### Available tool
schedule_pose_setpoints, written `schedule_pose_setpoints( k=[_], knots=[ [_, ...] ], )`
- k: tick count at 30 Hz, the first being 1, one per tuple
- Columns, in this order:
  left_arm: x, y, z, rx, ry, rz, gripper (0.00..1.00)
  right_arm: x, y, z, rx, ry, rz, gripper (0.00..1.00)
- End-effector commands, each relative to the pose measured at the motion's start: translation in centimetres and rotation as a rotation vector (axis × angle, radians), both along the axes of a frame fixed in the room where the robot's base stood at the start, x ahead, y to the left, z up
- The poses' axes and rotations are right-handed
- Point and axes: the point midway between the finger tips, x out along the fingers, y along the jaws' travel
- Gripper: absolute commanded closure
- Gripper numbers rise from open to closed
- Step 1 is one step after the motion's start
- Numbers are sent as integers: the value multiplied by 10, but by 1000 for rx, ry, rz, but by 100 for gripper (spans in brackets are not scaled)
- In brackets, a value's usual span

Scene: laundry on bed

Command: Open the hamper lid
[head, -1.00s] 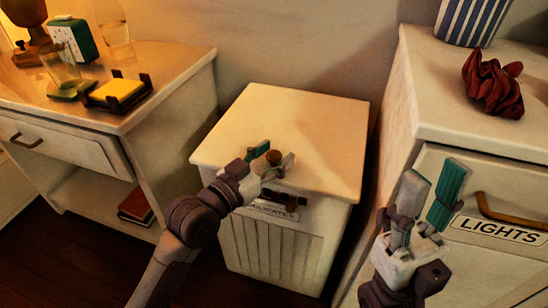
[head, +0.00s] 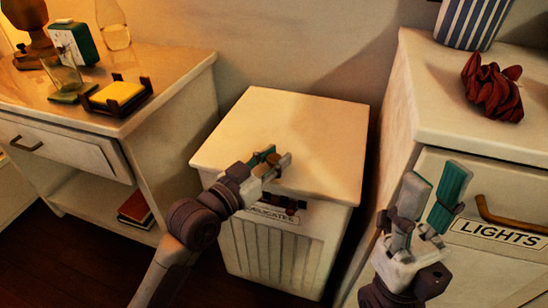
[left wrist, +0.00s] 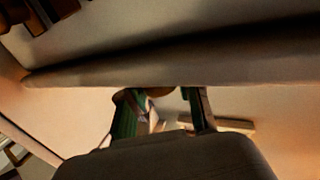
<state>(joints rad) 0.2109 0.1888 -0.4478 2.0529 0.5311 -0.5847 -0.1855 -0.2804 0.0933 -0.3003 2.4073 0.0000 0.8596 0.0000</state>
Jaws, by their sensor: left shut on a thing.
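The hamper (head: 262,250) is a white box with a ribbed front and a label reading "DELICATES", partly covered by my left arm. Its lid (head: 300,120) is flat and appears closed. A small brown knob (head: 273,158) stands near the lid's front edge. My left gripper (head: 274,160) is shut on the knob, which is mostly hidden between the fingers. In the left wrist view, a brown rounded piece (left wrist: 157,92) shows between the fingertips. My right gripper (head: 437,190) is open and empty, in front of the cabinet to the right.
The white cabinet (head: 470,125) on the right has a "LIGHTS" label and bears a dark red cloth (head: 492,88) and a striped container (head: 472,22). On the left, a desk (head: 180,75) holds a clock, glassware and a yellow notepad. The wall is close behind the hamper.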

Motion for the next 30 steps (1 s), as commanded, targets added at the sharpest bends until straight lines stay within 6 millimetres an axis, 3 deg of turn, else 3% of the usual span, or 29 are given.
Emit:
schedule_pose_setpoints(
  k=[20,30],
  knots=[
    [5,-1,29,-3,-7,1,100,18,4,13,-32,130,-8,60],
    [9,-2,46,1,9,1,100,51,11,13,-94,337,-18,60]
  ],
)
